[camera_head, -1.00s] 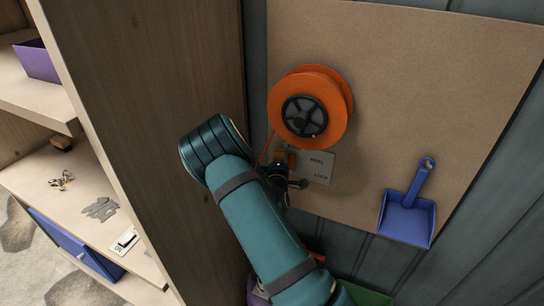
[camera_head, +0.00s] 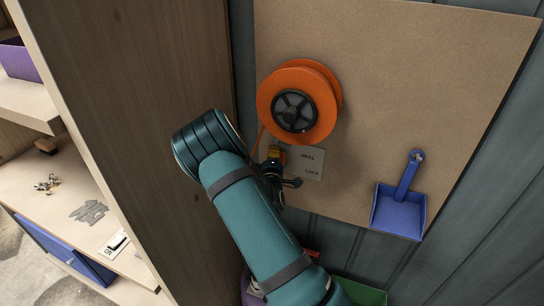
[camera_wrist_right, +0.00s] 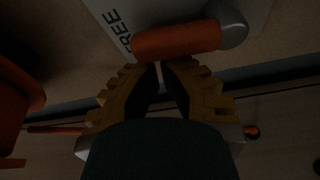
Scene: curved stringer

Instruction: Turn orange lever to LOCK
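The orange lever (camera_wrist_right: 178,40) shows in the right wrist view as a short orange cylinder with a grey end, beside the word FREE on a pale label plate (camera_wrist_right: 112,18). In the head view that plate (camera_head: 309,166) reads REEL and LOCK, below the orange reel (camera_head: 331,92). My right gripper (camera_wrist_right: 160,65) has yellow, ridged fingers. Their tips are nearly together, with a thin gap, just at the lever's near side; the lever is not between them. In the head view my right gripper (camera_head: 275,160) is at the plate's left edge and partly hides the lever. My left gripper is out of view.
The reel hangs on a brown board (camera_head: 420,90). A blue dustpan (camera_head: 399,212) hangs at its right. A wooden shelf unit (camera_head: 150,130) stands close to the left of my right arm, with small items on its shelves. Coloured containers (camera_head: 362,294) lie low behind the arm.

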